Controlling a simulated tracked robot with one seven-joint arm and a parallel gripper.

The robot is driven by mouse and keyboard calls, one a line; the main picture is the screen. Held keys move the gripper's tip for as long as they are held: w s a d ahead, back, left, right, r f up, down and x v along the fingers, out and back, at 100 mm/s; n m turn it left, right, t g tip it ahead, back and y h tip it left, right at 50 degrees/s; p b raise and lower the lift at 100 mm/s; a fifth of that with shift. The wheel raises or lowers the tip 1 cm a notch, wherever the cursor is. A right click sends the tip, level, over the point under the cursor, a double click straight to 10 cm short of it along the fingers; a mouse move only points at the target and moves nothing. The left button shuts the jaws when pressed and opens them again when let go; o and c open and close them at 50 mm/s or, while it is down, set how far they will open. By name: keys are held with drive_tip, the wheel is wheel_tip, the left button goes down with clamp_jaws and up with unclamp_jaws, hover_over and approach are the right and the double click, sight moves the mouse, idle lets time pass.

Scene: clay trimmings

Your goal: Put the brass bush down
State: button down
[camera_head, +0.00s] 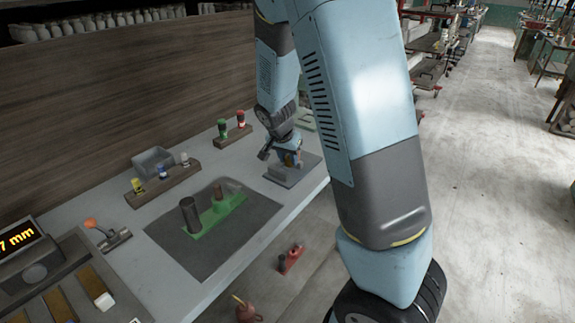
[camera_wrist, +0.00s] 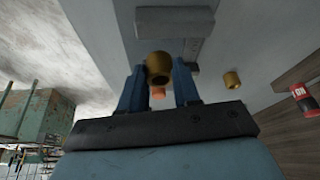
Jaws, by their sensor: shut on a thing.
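A brass bush (camera_wrist: 158,64) sits between the two blue fingertips of my gripper (camera_wrist: 159,75) in the wrist view. The gripper is shut on it. In the camera_head view my gripper (camera_head: 287,157) is low over a grey plate (camera_head: 279,181) on the bench, and the bush is too small there to make out clearly. I cannot tell whether the bush touches anything below it. A second brass-coloured piece (camera_wrist: 231,80) stands apart to the right in the wrist view. A small orange piece (camera_wrist: 158,93) shows behind the held bush, partly hidden.
A dark mat (camera_head: 165,236) carries a green fixture (camera_head: 207,230) and a dark cylinder (camera_head: 190,214). Wooden blocks with small coloured pieces (camera_head: 160,186) and a grey bin (camera_head: 152,162) stand near the back panel. A grey bar (camera_wrist: 175,21) crosses the top of the wrist view.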

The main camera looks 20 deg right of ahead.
sight(288, 162)
drive_tip(key=shift+f, duration=1.45)
drive_tip(key=shift+f, duration=0.1)
drive_tip(key=c, duration=1.1)
unclamp_jaws()
drive_tip(key=v, duration=1.2)
drive_tip(key=s+d+r+n+t+y, duration=0.1)
drive_tip(key=s+r+n, duration=0.3)
drive_tip(key=s+r, duration=0.4)
drive_tip(key=s+d+r+n+t+y, duration=0.1)
drive_tip(key=s+r+n, duration=0.3)
drive_tip(key=s, duration=1.2)
wheel_tip(288, 162, up, 5)
drive_tip(key=shift+s+d+f+n+y, duration=0.2)
drive_tip(key=shift+s+d+n+y, duration=0.15)
drive_tip(key=shift+d+y, duration=0.25)
